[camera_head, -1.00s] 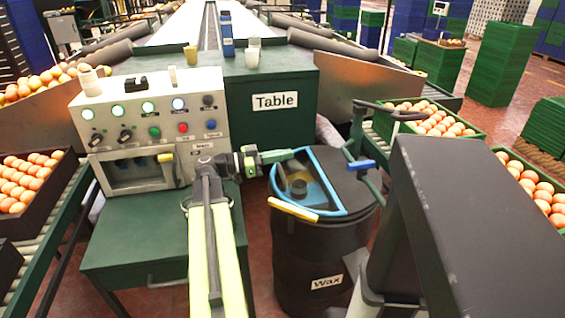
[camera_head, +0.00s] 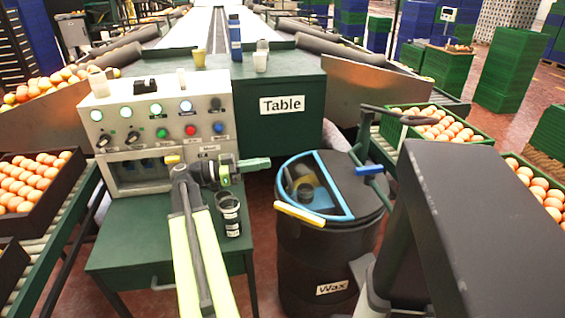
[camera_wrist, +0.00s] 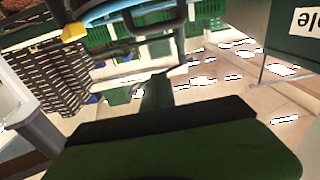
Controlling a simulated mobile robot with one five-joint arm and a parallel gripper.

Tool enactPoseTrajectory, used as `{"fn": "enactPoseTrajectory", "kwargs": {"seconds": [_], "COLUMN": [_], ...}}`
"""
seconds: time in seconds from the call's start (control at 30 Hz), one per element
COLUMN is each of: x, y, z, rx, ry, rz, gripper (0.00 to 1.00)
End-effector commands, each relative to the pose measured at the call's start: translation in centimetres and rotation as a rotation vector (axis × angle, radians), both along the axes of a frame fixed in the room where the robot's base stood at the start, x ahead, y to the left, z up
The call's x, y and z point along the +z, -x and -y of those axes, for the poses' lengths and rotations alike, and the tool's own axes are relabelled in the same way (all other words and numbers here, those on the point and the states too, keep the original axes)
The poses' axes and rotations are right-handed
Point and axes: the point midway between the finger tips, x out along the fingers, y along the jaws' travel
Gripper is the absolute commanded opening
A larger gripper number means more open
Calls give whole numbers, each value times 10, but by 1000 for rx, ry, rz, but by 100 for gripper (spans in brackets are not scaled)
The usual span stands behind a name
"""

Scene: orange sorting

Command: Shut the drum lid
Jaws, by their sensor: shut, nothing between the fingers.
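The black drum (camera_head: 318,258) labelled "Wax" stands right of the green cabinet. Its top has a dark part at right and a half-round blue rim (camera_head: 349,205) at left, through which the inside shows. A yellow bar (camera_head: 299,214) sits at the front left of this rim. I cannot tell from this view how far the lid is raised. My gripper (camera_head: 262,163) is shut and empty, left of the drum and apart from it, pointing right. In the wrist view my gripper (camera_wrist: 185,140) fills the bottom, with the blue rim (camera_wrist: 125,7) and yellow bar (camera_wrist: 74,31) above.
A control panel (camera_head: 150,115) stands on the green cabinet (camera_head: 135,235), with a dark cup (camera_head: 229,215) near its right edge. A blue-gripped dark lever (camera_head: 369,170) is at the drum's right. A table (camera_head: 275,130) stands behind. Egg-like orange fruit fills crates at both sides.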

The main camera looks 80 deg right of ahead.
Motion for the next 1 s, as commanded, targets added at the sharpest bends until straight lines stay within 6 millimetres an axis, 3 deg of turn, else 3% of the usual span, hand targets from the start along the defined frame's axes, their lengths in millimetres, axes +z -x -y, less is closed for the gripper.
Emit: {"fn": "enactPoseTrajectory", "kwargs": {"seconds": [0.13, 0.33, 0.77, 0.87, 1.0], "x": [-2, -4, -3, 10, 42], "y": [-39, -69, -75, -75, -75], "z": [-13, -26, -29, -29, -29], "rx": [3, 0, -2, -2, -2], "ry": [0, 0, 0, 0, 0], "rz": [0, 0, 0, 0, 0], "gripper": [0, 0, 0, 0, 0]}}
